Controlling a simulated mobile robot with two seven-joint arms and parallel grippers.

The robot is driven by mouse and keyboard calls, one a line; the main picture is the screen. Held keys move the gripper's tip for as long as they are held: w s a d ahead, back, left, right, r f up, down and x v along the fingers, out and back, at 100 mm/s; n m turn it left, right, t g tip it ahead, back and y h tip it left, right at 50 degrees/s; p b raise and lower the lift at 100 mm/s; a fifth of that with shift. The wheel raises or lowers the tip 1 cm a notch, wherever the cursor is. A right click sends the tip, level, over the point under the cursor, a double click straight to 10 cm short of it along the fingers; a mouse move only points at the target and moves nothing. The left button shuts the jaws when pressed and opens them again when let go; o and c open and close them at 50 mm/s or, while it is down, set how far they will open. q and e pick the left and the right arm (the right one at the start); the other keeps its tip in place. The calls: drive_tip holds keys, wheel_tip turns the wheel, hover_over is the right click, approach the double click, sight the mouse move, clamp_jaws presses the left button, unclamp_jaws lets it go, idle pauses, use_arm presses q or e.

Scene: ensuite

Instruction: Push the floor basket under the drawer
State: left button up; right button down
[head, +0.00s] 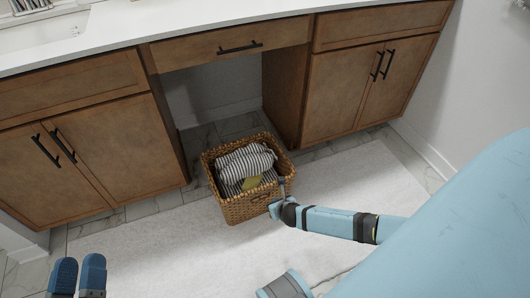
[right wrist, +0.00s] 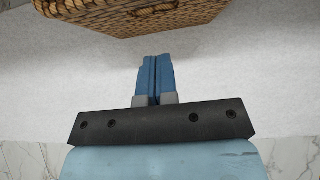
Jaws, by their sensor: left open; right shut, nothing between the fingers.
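The woven floor basket (head: 240,207) stands upright on the floor, partly on the pale mat, in front of the open bay below the middle drawer (head: 228,45). It holds striped folded cloth and a yellowish item. Its front side also shows at the top of the right wrist view (right wrist: 120,22). My right gripper (head: 275,209) is by the basket's front right side, its fingers shut and empty. In the right wrist view its fingers (right wrist: 156,62) point toward the basket with mat visible between. My left gripper (head: 78,274) is open and empty, low at the left, away from the basket.
Wooden cabinets flank the bay on the left (head: 88,150) and right (head: 340,90). The bay (head: 205,92) looks empty, with bare tile floor. A pale mat (head: 175,245) covers the floor in front. A white wall (head: 480,90) is at the right.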

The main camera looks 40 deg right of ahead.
sight(263, 190)
drive_tip(key=w+f+b, duration=0.2)
drive_tip(key=w, duration=0.1)
drive_tip(key=w+d+f+b, duration=0.1)
drive_tip(key=w+b, duration=0.1)
drive_tip(key=w, duration=0.1)
drive_tip(key=w+d+f+b, duration=0.1)
drive_tip(key=w+f, duration=0.1)
drive_tip(key=w, duration=0.1)
drive_tip(key=shift+w+f+b, duration=0.15)
drive_tip(key=shift+f+b, duration=0.15)
drive_tip(key=shift+b, duration=0.1)
use_arm(q)
wheel_tip(263, 190, down, 9)
drive_tip(key=m+g, duration=0.1)
drive_tip(key=g, duration=0.2)
drive_tip(key=shift+w+d+g, duration=0.15)
drive_tip(key=shift+d+g, duration=0.15)
